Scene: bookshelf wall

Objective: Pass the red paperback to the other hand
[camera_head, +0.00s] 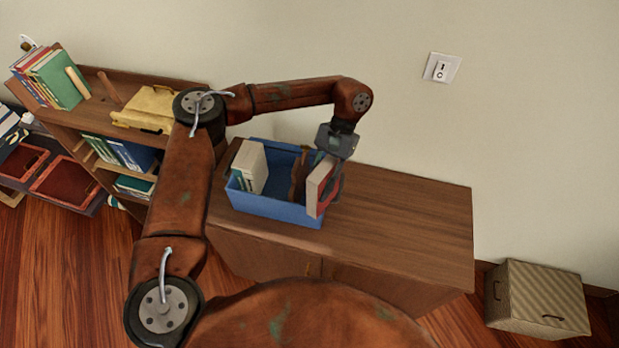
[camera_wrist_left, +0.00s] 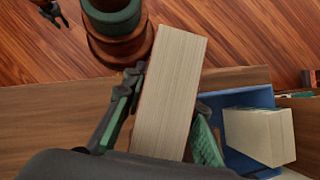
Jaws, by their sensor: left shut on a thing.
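The red paperback (camera_head: 321,187) is in my left gripper (camera_head: 328,172), upright at the right front corner of the blue crate (camera_head: 274,209). In the left wrist view, the pale page edges of the paperback (camera_wrist_left: 168,90) stand between the two green-padded fingers of my left gripper (camera_wrist_left: 163,118), which is shut on it. How far the book's lower end clears the crate rim is hard to tell. My right gripper (camera_wrist_left: 56,14) shows small at the top left of the left wrist view, away from the book, its fingers apart and empty.
The crate holds a pale book (camera_head: 252,167) and a brown item (camera_head: 299,175). It stands on a wooden cabinet (camera_head: 410,215), whose top is clear to the right. A shelf with books (camera_head: 62,80) and a yellow case (camera_head: 150,107) is at left. A striped box (camera_head: 540,298) stands on the floor.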

